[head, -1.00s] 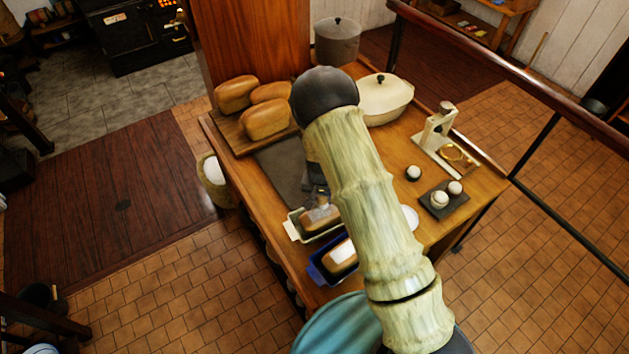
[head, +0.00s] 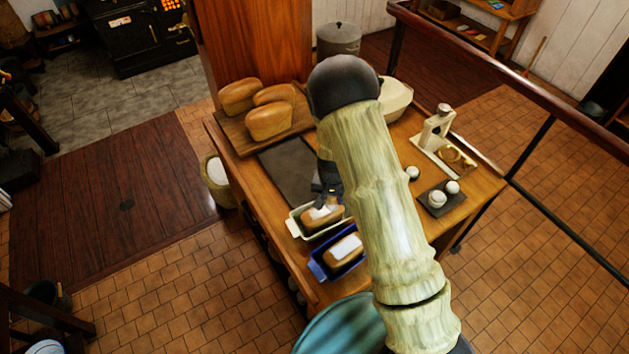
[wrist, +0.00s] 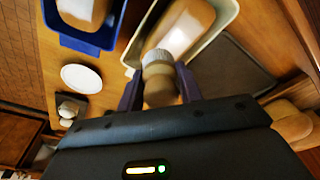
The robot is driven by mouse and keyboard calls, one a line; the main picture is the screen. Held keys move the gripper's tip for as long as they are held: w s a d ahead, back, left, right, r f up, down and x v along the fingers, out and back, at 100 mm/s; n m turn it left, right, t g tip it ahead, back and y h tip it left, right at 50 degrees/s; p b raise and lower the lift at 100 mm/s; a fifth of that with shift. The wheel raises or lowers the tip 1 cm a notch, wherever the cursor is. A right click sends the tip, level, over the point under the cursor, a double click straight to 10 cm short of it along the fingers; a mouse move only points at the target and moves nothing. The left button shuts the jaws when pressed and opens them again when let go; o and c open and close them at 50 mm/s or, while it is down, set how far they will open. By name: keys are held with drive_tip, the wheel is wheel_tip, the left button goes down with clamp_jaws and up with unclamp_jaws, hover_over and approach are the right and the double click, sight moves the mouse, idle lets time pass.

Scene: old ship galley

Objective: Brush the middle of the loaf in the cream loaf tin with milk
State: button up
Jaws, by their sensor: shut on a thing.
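The cream loaf tin (head: 296,228) stands at the counter's near left edge, with a brown loaf (head: 333,219) in it. A white patch lies on the loaf's top; the loaf (wrist: 178,32) and patch also show in the wrist view. My gripper (head: 327,190) is just behind the tin, pointing down. In the wrist view, my gripper (wrist: 160,92) is shut on a brush (wrist: 160,85) with a round wooden handle and pale bristles. The bristle end is close to the loaf's near end; I cannot tell whether it touches. A white round dish (wrist: 82,78) shows in the wrist view; its contents are unclear.
A blue tin (head: 318,270) with another white-patched loaf (head: 345,248) stands beside the cream tin. A dark mat (head: 283,172) and a board with three loaves (head: 270,122) lie behind. Small pots on a dark tray (head: 452,205) and a cream stand (head: 437,130) are right.

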wheel_tip(320, 180, up, 3)
drive_tip(key=shift+w+d+r+p, duration=0.1)
drive_tip(key=shift+r+p, duration=0.05)
drive_tip(key=shift+p, duration=0.75)
drive_tip(key=shift+r, duration=0.1)
drive_tip(key=shift+s, duration=0.2)
drive_tip(key=shift+w, duration=0.15)
